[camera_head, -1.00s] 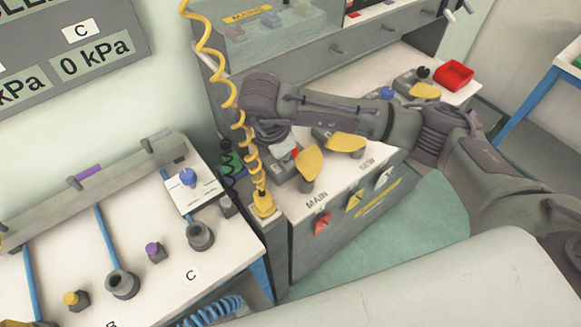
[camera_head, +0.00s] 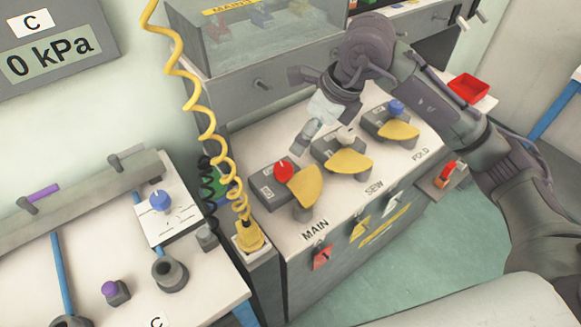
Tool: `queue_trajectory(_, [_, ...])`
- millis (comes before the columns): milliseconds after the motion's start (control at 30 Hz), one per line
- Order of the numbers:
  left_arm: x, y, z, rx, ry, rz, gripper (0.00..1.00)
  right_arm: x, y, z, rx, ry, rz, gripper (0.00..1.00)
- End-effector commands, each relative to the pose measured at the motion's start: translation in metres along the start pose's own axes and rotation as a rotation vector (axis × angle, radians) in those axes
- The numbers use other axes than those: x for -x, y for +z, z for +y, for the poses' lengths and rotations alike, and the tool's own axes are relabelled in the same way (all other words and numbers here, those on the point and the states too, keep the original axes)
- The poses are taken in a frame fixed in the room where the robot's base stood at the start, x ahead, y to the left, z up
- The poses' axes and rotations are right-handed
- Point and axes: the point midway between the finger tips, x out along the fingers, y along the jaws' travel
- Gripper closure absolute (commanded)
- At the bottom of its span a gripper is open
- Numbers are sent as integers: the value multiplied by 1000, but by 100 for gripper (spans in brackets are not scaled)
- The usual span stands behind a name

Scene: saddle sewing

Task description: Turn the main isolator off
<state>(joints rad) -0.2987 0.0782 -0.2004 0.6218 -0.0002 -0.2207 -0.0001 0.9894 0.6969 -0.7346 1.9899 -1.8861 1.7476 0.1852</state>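The main isolator's red knob (camera_head: 284,171) sits on a grey switch box at the left end of the white console top (camera_head: 265,228), behind the MAIN label. A yellow flap (camera_head: 305,188) stands beside the knob at its right. My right arm comes in from the right. My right gripper (camera_head: 300,106) is above and behind the red knob, apart from it. Its fingers look spread and nothing shows between them. My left gripper is out of view.
Similar switches with a white knob (camera_head: 346,134) and a blue knob (camera_head: 396,107) stand further right, each with a yellow flap. A coiled yellow cable (camera_head: 212,130) hangs left of the isolator. A clear-fronted cabinet (camera_head: 265,45) rises behind. A red tray (camera_head: 468,88) is at right.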

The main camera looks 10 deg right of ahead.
Motion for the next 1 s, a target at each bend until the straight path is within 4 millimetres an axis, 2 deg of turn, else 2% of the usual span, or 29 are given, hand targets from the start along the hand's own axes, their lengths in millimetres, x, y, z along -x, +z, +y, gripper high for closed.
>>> queue_trajectory(167, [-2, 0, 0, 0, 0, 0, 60, -1, 0, 0, 88, 4, -19, 27])
queue_trajectory(267, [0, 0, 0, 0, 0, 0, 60, -12, 0, 0, 88, 7, -17, 27])
queue_trajectory(700, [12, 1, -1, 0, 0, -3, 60, -101, 2, 1, 85, 7, -16, 27])
queue_trajectory(833, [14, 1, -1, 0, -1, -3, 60, -120, 2, 1, 84, 5, -17, 27])
queue_trajectory(1000, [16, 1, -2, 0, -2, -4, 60, -133, 2, 0, 86, 3, -17, 27])
